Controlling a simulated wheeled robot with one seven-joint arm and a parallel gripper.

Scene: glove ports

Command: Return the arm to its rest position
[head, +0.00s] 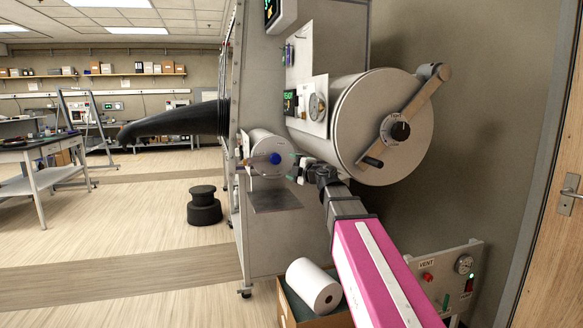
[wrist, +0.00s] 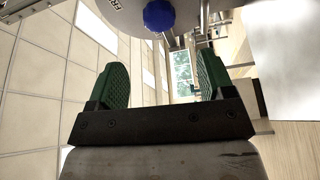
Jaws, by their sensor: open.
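My arm reaches forward from the bottom right in the head view, with a pink link and grey wrist parts. My gripper (head: 297,168) is at its end, just right of a small white cylinder port (head: 266,152) with a blue knob (head: 275,158). In the wrist view my gripper (wrist: 162,85) shows two green pads wide apart with nothing between them. The blue knob (wrist: 159,15) shows beyond the fingertips at the top, apart from them. The tips are small in the head view, and my wrist partly hides them.
A large cylinder door (head: 385,125) with a crank handle is above my arm. A dark shelf (head: 273,199) sits below the small port. A box (head: 297,305) with a white roll (head: 313,286) and a vent panel (head: 447,275) flank my arm. Open floor is at left.

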